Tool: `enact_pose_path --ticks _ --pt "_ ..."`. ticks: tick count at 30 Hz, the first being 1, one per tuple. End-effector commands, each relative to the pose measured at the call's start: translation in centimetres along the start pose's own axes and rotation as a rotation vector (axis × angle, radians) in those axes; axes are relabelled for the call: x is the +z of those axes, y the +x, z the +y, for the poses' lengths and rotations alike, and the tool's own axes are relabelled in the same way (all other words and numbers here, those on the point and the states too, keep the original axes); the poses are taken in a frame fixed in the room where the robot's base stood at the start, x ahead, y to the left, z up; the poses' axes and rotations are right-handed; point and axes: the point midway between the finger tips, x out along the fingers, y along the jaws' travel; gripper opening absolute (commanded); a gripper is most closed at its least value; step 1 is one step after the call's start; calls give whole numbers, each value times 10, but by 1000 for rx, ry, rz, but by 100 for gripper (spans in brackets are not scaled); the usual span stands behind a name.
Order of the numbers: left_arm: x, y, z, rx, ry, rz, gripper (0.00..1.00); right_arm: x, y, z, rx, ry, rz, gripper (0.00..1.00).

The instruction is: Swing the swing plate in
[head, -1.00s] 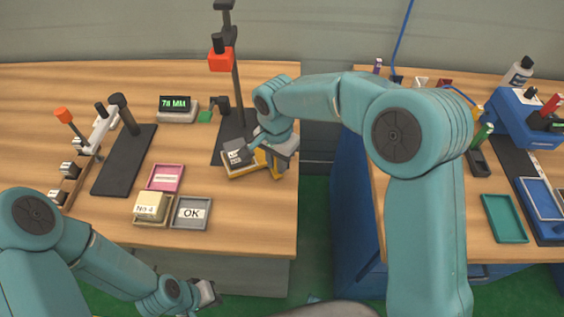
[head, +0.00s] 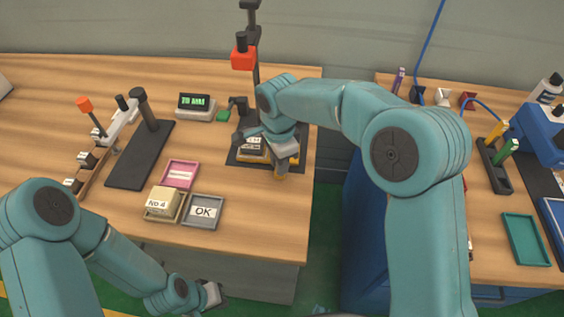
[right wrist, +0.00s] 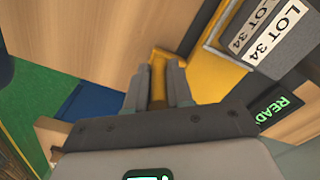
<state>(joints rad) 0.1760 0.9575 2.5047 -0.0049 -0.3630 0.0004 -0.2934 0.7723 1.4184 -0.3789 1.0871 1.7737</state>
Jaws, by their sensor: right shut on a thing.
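The yellow swing plate (head: 253,159) is over the dark base of the stand (head: 298,160) on the left bench. A dark block (head: 254,146) with a white label lies on it. In the right wrist view the plate (right wrist: 214,66) shows as a yellow edge beside grey blocks with "LOT 34" labels (right wrist: 264,47). My right gripper (head: 287,162) is shut on the plate's yellow handle (right wrist: 158,76), which sits between its fingers. My left gripper (head: 212,295) hangs low in front of the bench, away from the plate; its jaws are too small to read.
The stand's post carries a red-orange part (head: 243,58) above the base. A display (head: 195,107) stands behind left. A gap separates the benches.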

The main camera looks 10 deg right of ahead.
Motion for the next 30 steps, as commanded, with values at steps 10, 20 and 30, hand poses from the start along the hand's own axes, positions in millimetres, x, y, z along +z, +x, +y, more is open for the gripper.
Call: enact_pose_path --ticks 10,20,30 --pt "0 1 0 0 0 0 0 0 0 -4 -4 38 4 0" --pt "0 1 0 0 0 0 0 0 -1 -4 -5 41 4 0" --pt "0 1 0 0 0 0 0 1 0 -3 -2 40 2 46"
